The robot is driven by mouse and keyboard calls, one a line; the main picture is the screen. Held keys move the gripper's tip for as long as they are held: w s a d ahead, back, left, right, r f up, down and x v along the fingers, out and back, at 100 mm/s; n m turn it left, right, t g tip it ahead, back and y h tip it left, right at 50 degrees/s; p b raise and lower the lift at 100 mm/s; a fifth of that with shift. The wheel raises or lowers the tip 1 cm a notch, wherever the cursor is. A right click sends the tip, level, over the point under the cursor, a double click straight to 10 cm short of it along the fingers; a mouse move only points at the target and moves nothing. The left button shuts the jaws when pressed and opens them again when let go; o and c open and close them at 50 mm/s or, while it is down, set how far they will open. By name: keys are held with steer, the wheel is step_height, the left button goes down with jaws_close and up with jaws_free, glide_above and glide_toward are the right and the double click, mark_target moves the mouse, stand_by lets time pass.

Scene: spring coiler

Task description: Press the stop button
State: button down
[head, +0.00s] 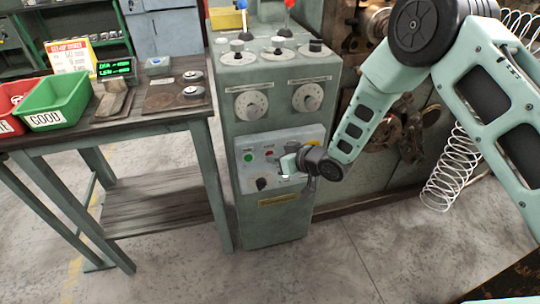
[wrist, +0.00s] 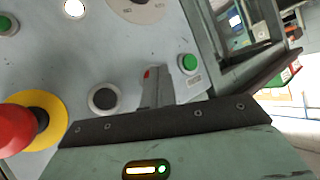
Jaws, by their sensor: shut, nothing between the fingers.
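The grey control panel (head: 246,178) is on the front of the machine cabinet. A small red button (head: 268,154) sits on it, beside a green button (head: 249,158). In the wrist view only a sliver of the red button (wrist: 147,74) shows at the edge of my fingers, which hide the rest; the green button (wrist: 188,63) is just right of it. My gripper (head: 284,164) is shut and empty, pointing at the panel. Its narrow fingertips (wrist: 156,70) appear in front of the red button. I cannot tell whether they touch it. The button labels are unreadable.
A large red mushroom button (wrist: 15,130) on a yellow ring and a black button (wrist: 102,98) are close to my gripper. A black knob (head: 261,183) is lower on the panel. A wooden bench (head: 170,125) with a green bin (head: 58,103) stands left.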

steer(key=shift+s, duration=0.1)
steer(key=shift+s+d, duration=0.25)
steer(key=shift+s, duration=0.4)
steer(key=s, duration=0.2)
steer(key=s+d, duration=0.1)
steer(key=s, duration=0.1)
steer(key=shift+s+d, duration=0.2)
steer(key=shift+s, duration=0.2)
stand_by(0.7)
